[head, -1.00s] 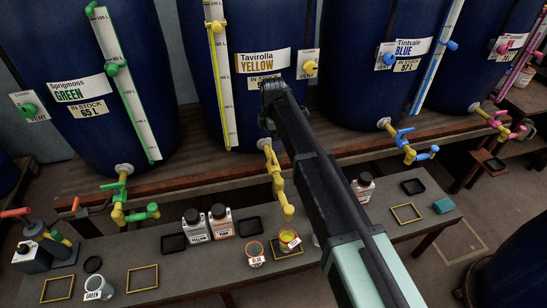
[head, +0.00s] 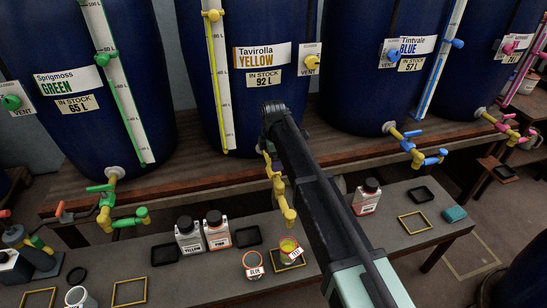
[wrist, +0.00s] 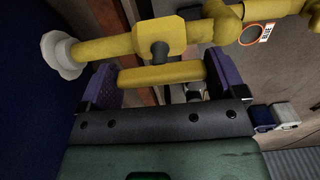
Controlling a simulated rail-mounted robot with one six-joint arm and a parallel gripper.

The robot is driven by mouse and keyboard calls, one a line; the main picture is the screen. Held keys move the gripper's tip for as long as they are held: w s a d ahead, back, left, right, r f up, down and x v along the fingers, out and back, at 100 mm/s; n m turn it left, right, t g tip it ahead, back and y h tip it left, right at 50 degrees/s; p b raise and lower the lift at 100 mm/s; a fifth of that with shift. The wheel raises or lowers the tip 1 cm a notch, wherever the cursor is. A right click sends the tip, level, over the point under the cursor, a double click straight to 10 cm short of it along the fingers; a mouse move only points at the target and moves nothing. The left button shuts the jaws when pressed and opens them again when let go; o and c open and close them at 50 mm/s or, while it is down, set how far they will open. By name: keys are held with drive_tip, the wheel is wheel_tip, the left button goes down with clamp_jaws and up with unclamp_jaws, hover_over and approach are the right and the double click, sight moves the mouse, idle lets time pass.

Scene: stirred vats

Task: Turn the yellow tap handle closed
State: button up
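The yellow tap (head: 277,184) comes out of the blue vat labelled Tavirolla Yellow (head: 262,57). In the wrist view its body (wrist: 160,38) runs from a white flange at left to the right. The yellow handle (wrist: 162,75) is a bar lying roughly along the pipe. My gripper (wrist: 160,82) is open, with one purple finger beyond each end of the handle; I cannot tell if they touch it. A beaker with yellow liquid (head: 289,246) stands below the spout; I cannot tell if liquid flows.
Green (head: 108,205) and blue (head: 415,150) taps flank the yellow one. Bottles (head: 188,236), a small cup (head: 253,265) and square trays (head: 165,254) stand on the grey bench (head: 205,285). A bottle (head: 367,196) stands right of my arm.

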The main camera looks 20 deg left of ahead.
drive_tip(key=shift+m, duration=0.3)
drive_tip(key=m, duration=0.3)
drive_tip(key=shift+m, duration=0.3)
drive_tip(key=m, duration=0.4)
drive_tip(key=shift+m, duration=0.3)
drive_tip(key=m, duration=0.4)
drive_tip(key=shift+m, duration=2.5)
drive_tip(key=o, duration=0.6)
drive_tip(key=shift+o, duration=0.2)
